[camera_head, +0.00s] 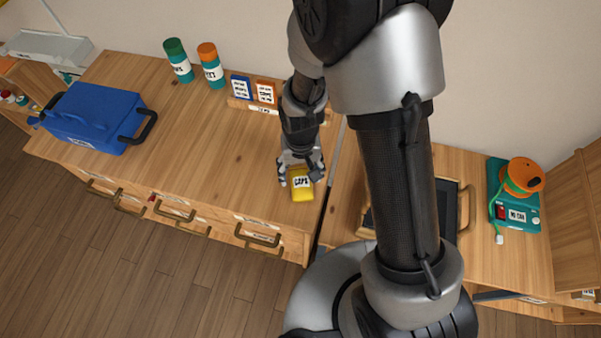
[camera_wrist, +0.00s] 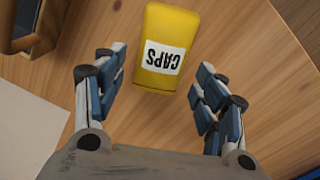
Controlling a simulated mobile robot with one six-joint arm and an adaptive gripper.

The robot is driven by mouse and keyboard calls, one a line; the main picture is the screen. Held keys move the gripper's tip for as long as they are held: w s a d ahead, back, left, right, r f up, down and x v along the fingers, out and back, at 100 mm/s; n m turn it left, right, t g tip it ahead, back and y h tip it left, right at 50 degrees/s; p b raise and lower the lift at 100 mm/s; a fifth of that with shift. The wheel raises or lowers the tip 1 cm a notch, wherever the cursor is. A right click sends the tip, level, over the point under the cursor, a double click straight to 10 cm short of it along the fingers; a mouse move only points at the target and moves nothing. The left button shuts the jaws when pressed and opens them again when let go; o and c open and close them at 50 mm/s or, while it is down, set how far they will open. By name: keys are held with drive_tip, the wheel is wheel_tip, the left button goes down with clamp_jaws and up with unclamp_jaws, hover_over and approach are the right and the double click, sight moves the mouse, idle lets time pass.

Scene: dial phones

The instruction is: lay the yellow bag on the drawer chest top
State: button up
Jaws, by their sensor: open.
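The yellow bag (camera_head: 301,185) has a white label reading CAPS. It lies on the wooden top of the drawer chest (camera_head: 215,150), near its front right corner. In the wrist view the yellow bag (camera_wrist: 167,45) lies flat on the wood, beyond and between the fingertips. My gripper (camera_head: 300,165) is just behind the bag in the head view. In the wrist view my gripper (camera_wrist: 160,85) is open, with its fingers spread to either side and bare wood between them. The fingers partly hide the bag's far end in the head view.
A blue toolbox (camera_head: 95,118) stands at the chest's left end. Two canisters, one with a green lid (camera_head: 178,60) and one with an orange lid (camera_head: 211,65), stand at the back. A narrow gap separates the chest from the right-hand counter (camera_head: 455,170). The chest's middle is clear.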

wheel_tip(320, 180, up, 10)
drive_tip(key=p, duration=0.3)
wheel_tip(320, 180, up, 9)
drive_tip(key=t, duration=0.1)
hover_over(301, 177)
drive_tip(key=d, duration=0.3)
drive_tip(key=s+d+r+t, duration=0.1)
drive_tip(key=s+d+r, duration=0.2)
drive_tip(key=s+r, duration=0.4)
drive_tip(key=s+d+r+t, duration=0.2)
drive_tip(key=s+d+r, duration=0.2)
drive_tip(key=s+r, duration=0.3)
drive_tip(key=shift+s+d+r+m+t, duration=0.3)
drive_tip(key=shift+r, duration=0.05)
drive_tip(key=shift+c, duration=0.4)
